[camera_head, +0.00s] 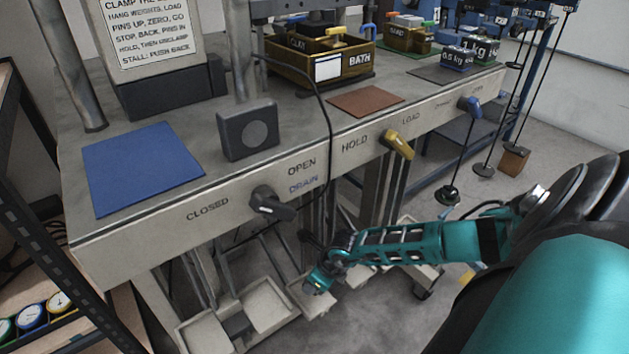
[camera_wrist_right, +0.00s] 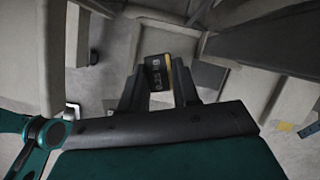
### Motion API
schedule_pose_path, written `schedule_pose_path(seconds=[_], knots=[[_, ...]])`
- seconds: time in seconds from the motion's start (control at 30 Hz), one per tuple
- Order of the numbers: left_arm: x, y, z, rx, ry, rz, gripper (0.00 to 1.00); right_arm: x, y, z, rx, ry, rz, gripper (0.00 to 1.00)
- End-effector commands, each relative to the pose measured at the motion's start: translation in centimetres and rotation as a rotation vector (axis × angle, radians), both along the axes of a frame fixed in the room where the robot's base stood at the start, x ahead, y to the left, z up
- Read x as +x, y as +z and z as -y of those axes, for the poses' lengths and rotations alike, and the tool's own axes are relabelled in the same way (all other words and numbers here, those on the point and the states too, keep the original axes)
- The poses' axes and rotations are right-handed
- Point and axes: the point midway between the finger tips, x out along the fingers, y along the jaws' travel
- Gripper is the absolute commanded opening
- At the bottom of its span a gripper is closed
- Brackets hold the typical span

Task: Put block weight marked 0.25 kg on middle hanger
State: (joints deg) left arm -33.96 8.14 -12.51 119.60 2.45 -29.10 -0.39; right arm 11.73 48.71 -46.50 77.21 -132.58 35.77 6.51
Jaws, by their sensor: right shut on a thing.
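My right gripper (camera_head: 319,282) reaches in from the right and is low in front of the bench, above the pale trays. In the right wrist view, its two dark fingers (camera_wrist_right: 158,88) are shut on a small dark block weight (camera_wrist_right: 156,74) with a yellow edge. Its pale lettering is sideways and too small to read surely. Hangers hang on thin rods at the right: a dark disc hanger (camera_head: 449,196), a middle disc hanger (camera_head: 484,170), and one with a brown block (camera_head: 513,160). The held block is well apart from them. My left gripper is not in view.
Blocks marked 0.5 kg (camera_head: 457,59) and 1 kg (camera_head: 480,47) stand on top. Pale trays (camera_head: 267,306) and frame legs crowd the space below.

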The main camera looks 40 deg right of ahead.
Motion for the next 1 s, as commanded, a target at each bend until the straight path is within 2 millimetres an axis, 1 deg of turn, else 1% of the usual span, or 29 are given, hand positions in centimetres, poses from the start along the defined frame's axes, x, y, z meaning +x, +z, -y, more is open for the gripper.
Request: schedule_pose_path(seconds=[0.03,0.1,0.27,0.47,0.5,0.73,1.0], knots=[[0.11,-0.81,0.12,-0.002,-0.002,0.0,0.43,-0.04,-1.54,-0.02,0.0,-0.001,-0.001,0.0],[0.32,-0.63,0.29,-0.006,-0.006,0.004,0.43,-0.02,-2.25,-0.02,0.001,-0.002,0.0,0.0],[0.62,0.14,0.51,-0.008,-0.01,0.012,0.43,0.0,-2.12,-0.02,0.002,-0.001,0.001,0.0],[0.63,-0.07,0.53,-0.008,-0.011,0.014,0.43,-0.04,-2.46,0.0,0.001,-0.001,0.001,0.0],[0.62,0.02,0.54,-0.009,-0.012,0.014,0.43,-0.1,-2.42,0.02,0.0,-0.001,-0.001,0.33],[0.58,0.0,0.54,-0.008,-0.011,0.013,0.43,-0.11,-2.4,0.01,0.0,-0.001,-0.001,0.55],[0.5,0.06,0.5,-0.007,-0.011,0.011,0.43,-0.11,-2.19,0.03,0.0,0.0,-0.001,0.56]])
